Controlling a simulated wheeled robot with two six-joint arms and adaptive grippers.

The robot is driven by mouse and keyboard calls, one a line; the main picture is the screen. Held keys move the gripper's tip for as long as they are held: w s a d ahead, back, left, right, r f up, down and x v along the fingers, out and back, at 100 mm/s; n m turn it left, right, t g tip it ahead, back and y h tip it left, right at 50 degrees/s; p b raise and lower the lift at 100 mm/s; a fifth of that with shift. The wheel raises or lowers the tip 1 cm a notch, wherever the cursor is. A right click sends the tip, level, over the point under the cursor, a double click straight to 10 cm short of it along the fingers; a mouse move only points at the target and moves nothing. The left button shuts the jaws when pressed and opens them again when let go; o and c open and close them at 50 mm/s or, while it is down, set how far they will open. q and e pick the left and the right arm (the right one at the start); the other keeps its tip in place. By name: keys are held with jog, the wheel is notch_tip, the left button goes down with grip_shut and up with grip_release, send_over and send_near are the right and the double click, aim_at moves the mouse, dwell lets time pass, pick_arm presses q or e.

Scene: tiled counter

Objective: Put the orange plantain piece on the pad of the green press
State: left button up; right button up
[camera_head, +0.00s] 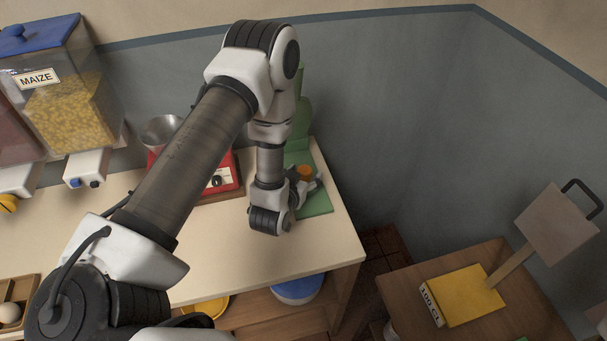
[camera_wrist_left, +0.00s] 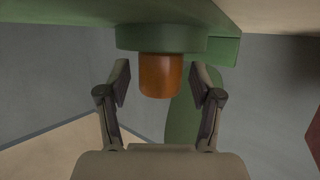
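The orange plantain piece (camera_head: 304,172) is by the green press (camera_head: 301,119) at the counter's right end. In the left wrist view, which looks upside down, the plantain piece (camera_wrist_left: 160,74) has one end against the round green pad (camera_wrist_left: 160,38) of the press. My left gripper (camera_head: 306,184) is at the press. In the wrist view its fingers (camera_wrist_left: 158,84) are spread on either side of the plantain piece, with a gap on each side. My arm hides part of the press in the head view. My right gripper is not in view.
A red scale (camera_head: 226,176) with a metal pan (camera_head: 160,130) stands left of the press, behind my arm. A maize dispenser (camera_head: 70,110) is at far left. A lower wooden table (camera_head: 400,290) holds a yellow box (camera_head: 462,294). The counter front (camera_head: 290,245) is clear.

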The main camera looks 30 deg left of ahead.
pick_arm(q)
jog(key=shift+r, duration=0.2)
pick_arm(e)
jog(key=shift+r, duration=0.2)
pick_arm(q)
jog(key=shift+s+d+r+p, duration=0.1)
jog(key=shift+s+r+p, duration=0.05)
jog(key=shift+s+p, duration=0.2)
pick_arm(e)
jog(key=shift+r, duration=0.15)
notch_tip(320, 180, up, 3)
jog(key=p, duration=0.3)
pick_arm(q)
jog(key=v, duration=1.1)
